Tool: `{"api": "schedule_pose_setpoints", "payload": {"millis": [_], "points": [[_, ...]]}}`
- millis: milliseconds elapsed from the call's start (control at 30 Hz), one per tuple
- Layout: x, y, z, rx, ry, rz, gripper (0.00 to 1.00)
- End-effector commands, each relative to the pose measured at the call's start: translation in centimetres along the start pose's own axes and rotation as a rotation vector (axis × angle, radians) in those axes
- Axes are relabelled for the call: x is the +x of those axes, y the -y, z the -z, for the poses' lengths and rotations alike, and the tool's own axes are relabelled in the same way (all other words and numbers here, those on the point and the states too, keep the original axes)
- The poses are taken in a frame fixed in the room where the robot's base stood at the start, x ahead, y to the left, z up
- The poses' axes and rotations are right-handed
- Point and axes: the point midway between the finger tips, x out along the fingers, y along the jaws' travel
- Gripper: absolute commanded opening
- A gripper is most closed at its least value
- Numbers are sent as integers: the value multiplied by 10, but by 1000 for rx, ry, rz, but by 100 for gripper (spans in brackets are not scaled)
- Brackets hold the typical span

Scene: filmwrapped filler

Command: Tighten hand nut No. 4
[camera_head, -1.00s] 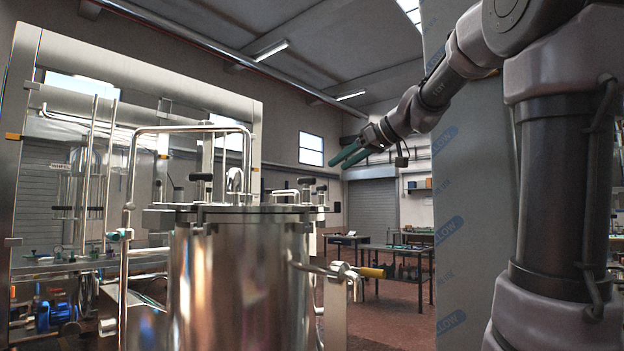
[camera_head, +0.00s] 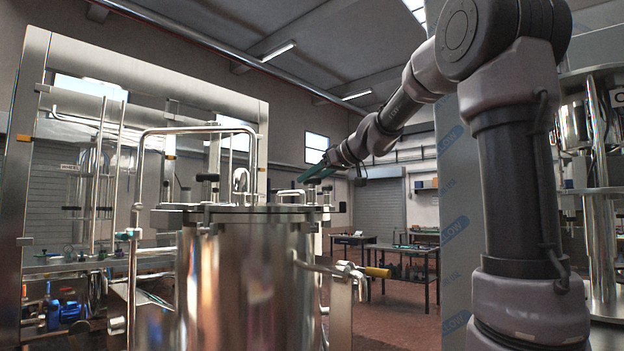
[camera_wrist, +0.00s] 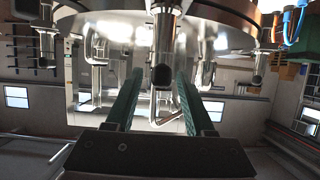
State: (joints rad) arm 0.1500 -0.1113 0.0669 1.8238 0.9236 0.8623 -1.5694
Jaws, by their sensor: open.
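My gripper (camera_head: 315,172) is above the right side of the steel vessel's lid (camera_head: 250,209), with its green fingers pointing left and down. In the wrist view my gripper (camera_wrist: 160,74) is open. A metal post with a dark end, seemingly a hand nut (camera_wrist: 161,76), appears between the fingertips; I cannot tell whether they touch it. Dark-topped hand nuts stand around the lid, one at left (camera_head: 207,178) and one at right (camera_head: 326,190). Other dark-ended posts show in the wrist view at left (camera_wrist: 45,60) and right (camera_wrist: 250,62). No number is legible on any nut.
A bent pipe handle (camera_head: 241,180) rises from the lid. A tall steel pipe (camera_head: 134,230) stands left of the vessel. A film-wrapped panel (camera_head: 454,230) stands behind my arm. Work tables (camera_head: 400,249) stand farther back.

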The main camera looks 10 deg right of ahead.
Motion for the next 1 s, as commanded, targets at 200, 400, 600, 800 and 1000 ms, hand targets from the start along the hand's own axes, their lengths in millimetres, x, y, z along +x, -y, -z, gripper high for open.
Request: {"api": "schedule_pose_setpoints", "payload": {"millis": [200, 400, 600, 800, 1000], "points": [[0, 0, 0, 0, 0, 0, 23], [0, 0, 0, 0, 1, 0, 0], [0, 0, 0, 6, 1, -20, 0], [-1, 1, 0, 36, 1, -95, 0], [-1, 1, -1, 81, 1, -205, 0]]}}
